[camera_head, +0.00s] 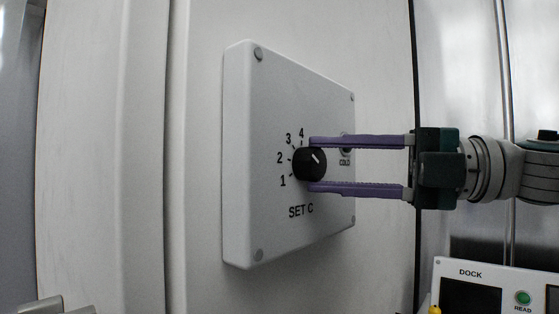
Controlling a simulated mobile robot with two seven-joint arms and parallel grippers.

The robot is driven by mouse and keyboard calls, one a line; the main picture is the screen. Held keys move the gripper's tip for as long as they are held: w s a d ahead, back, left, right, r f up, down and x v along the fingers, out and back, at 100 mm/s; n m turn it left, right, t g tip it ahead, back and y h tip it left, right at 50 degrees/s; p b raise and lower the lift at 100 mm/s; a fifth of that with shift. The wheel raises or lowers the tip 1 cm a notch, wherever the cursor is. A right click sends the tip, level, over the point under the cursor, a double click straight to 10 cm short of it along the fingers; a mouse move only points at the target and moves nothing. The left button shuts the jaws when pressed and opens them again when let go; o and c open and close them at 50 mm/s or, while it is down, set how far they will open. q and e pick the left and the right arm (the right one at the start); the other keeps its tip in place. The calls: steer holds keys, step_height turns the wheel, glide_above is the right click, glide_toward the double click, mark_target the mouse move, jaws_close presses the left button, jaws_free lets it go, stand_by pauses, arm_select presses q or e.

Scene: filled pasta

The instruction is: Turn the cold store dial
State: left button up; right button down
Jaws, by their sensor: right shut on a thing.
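The cold store dial (309,164) is a round black knob with a white pointer line. It sits on a pale grey panel (262,110) marked "SET C", with the numbers 1 to 4 around its left side. The pointer line slants to the upper left, on the knob's upper right part. My right gripper (312,164) comes in from the right, its purple fingers shut on the dial, one above and one below. The fingers partly cover a small fitting (347,150) labelled "COLD". My left gripper is not in view.
The panel is mounted on a large white wall or door (205,160) with vertical seams. At the lower right is a white "DOCK" unit (472,271) with a dark screen and a green button (523,298). A small yellow thing (434,310) shows at the bottom edge.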

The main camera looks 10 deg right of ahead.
steer(key=n, duration=0.1)
steer(key=n+h+p, duration=0.1)
steer(key=shift+r+n+g, duration=0.3)
steer(key=shift+n, duration=0.1)
steer(key=shift+n+h, duration=0.3)
steer(key=shift+n, duration=0.1)
steer(key=shift+a+p, duration=0.1)
steer(key=shift+p, duration=0.2)
steer(key=shift+c, duration=1.9)
jaws_free()
steer(key=shift+f, duration=0.1)
